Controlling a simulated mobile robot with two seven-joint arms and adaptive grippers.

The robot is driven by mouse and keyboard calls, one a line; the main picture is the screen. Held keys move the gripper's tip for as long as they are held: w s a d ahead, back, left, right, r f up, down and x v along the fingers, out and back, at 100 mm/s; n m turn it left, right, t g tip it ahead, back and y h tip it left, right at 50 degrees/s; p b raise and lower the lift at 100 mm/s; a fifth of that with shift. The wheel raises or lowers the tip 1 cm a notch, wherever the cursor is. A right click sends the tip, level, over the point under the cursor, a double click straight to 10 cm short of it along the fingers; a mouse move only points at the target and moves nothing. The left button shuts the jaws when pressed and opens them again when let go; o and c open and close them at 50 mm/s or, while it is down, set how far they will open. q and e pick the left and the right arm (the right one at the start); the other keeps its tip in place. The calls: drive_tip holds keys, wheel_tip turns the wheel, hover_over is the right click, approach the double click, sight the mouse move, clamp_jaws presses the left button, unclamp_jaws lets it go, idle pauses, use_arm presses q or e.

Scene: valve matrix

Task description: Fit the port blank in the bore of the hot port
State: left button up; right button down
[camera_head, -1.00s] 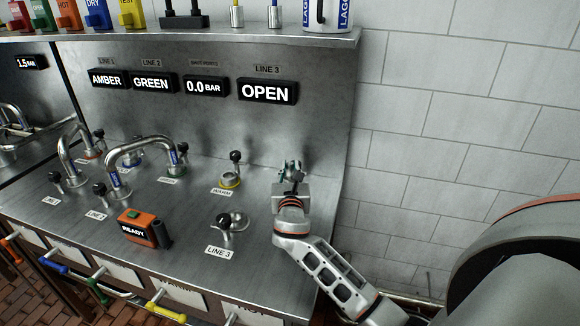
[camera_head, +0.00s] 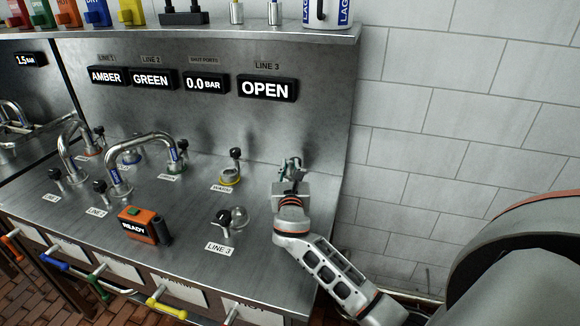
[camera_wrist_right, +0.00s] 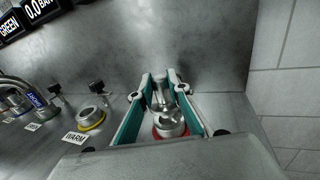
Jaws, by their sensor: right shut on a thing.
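My right gripper (camera_head: 291,168) is over the right end of the steel bench, near the back panel. In the right wrist view its teal fingers (camera_wrist_right: 160,92) are closed on a small silver piece, the port blank (camera_wrist_right: 163,97). The hot port (camera_wrist_right: 172,131) shows between the fingers as a metal fitting with a red ring. The blank is at or just above this port; I cannot tell whether it is inside the bore, as fingers and blank hide the opening. In the head view my gripper hides the port. My left gripper is not in view.
The warm port (camera_head: 230,176) with a yellow ring and black knob stands left of my gripper. The line 3 fitting (camera_head: 233,218) is in front. An orange READY box (camera_head: 140,225) and bent pipes (camera_head: 120,165) lie further left. A tiled wall (camera_head: 450,130) is at right.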

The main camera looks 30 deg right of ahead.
sight(290, 175)
idle(0.5)
drive_tip(key=shift+p, duration=0.6)
idle(0.6)
drive_tip(key=shift+f+b, duration=0.95)
drive_tip(key=shift+f, duration=0.65)
drive_tip(key=c, duration=1.8)
unclamp_jaws()
drive_tip(key=shift+c, duration=0.2)
drive_tip(key=v, duration=1.2)
drive_tip(key=shift+r, duration=0.1)
